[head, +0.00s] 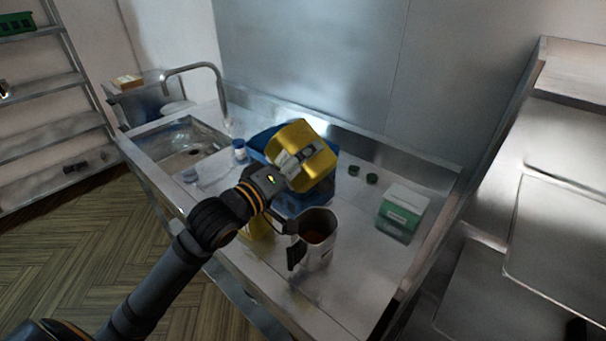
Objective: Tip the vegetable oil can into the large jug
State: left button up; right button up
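The vegetable oil can, a yellow can (318,168), is tilted in the air above the counter, behind the jug in the picture. My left gripper (292,166) is shut on its near side. The large jug (319,258) is a metal jug with a dark handle, standing upright on the counter, below and in front of the can. Brownish contents show inside it. The can is apart from the jug, and no stream between them is visible. The can's opening cannot be made out. My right gripper is not in view.
A blue crate (262,139) stands behind the can. Another yellow container (262,229) is partly hidden by my arm. A sink (180,150) is at the left. The counter's front right is clear.

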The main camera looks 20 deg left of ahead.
aim_at(302, 145)
pick_arm(q)
notch_tip(302, 145, up, 3)
jog(key=n+p, duration=0.7)
jog(key=n, duration=0.4)
jog(key=shift+f, duration=0.15)
jog(key=n+p, duration=0.3)
jog(key=n, duration=0.1)
jog(key=r+n+p, duration=0.1)
jog(key=n+p, duration=0.7)
jog(key=shift+r, duration=0.35)
jog(key=shift+f+n, duration=0.2)
jog(key=shift+n, duration=0.7)
jog(key=shift+s, duration=0.1)
